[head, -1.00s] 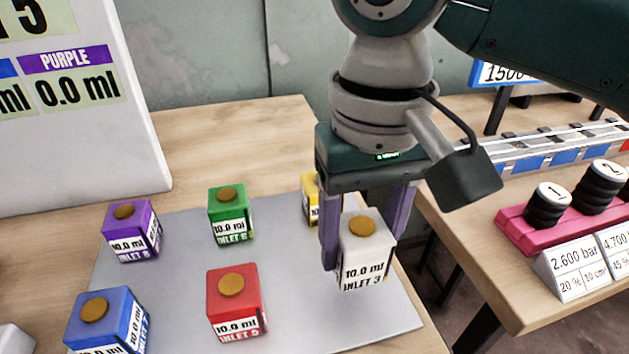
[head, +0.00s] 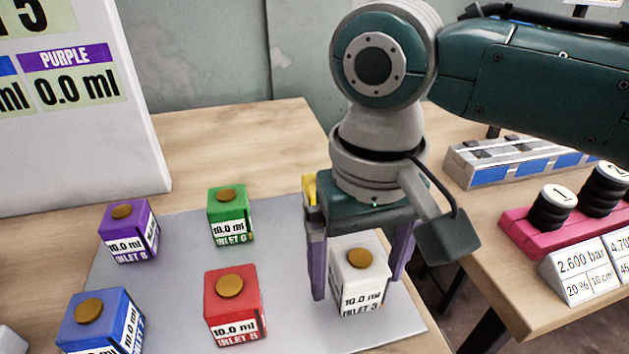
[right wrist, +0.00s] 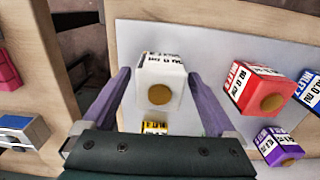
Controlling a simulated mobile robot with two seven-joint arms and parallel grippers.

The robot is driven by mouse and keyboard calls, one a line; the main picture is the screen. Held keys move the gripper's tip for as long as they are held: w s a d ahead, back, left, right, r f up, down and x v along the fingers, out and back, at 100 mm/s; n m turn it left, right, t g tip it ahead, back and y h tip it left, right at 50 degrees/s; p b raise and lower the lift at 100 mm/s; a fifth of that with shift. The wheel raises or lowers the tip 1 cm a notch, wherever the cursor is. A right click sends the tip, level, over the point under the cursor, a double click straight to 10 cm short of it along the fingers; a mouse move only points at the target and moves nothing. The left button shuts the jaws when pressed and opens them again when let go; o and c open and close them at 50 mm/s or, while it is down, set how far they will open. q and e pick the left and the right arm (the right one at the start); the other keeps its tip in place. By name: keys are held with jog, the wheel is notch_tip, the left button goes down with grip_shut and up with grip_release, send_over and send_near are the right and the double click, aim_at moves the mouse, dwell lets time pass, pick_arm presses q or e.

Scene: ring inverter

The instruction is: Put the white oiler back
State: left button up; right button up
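The white oiler (head: 362,281), labelled INLET 3 with a brass cap, stands upright on the grey plate (head: 178,262) near its right edge. My right gripper (head: 358,287) is above it, pointing down, with one purple finger on each side. In the right wrist view the white oiler (right wrist: 160,85) sits between the fingers (right wrist: 158,75), with a gap on both sides, so the gripper is open and not holding it. My left gripper is out of view.
Red (head: 233,305), green (head: 230,216), purple (head: 129,231) and blue (head: 100,322) oilers stand on the plate. A yellow oiler (head: 309,190) is mostly hidden behind my gripper. A pink stand with black weights (head: 528,238) is on the right table.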

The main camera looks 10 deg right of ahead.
aim_at(359, 261)
jog(key=shift+r, duration=0.2)
notch_tip(359, 261, up, 12)
jog(key=p, duration=0.3)
jog(key=s+a+f+n+t+y, duration=0.1)
jog(key=s+a+f+n+y, duration=0.15)
jog(key=s+a+f, duration=0.35)
jog(key=s+d+f+t+h, duration=0.2)
jog(key=s+d, duration=0.8)
jog(key=d, duration=0.4)
jog(key=shift+s+f+m+t, duration=0.15)
jog(key=shift+f+m+t, duration=0.2)
jog(key=shift+m, duration=0.1)
jog(key=shift+d, duration=0.1)
notch_tip(359, 261, up, 51)
jog(key=p, duration=5.1)
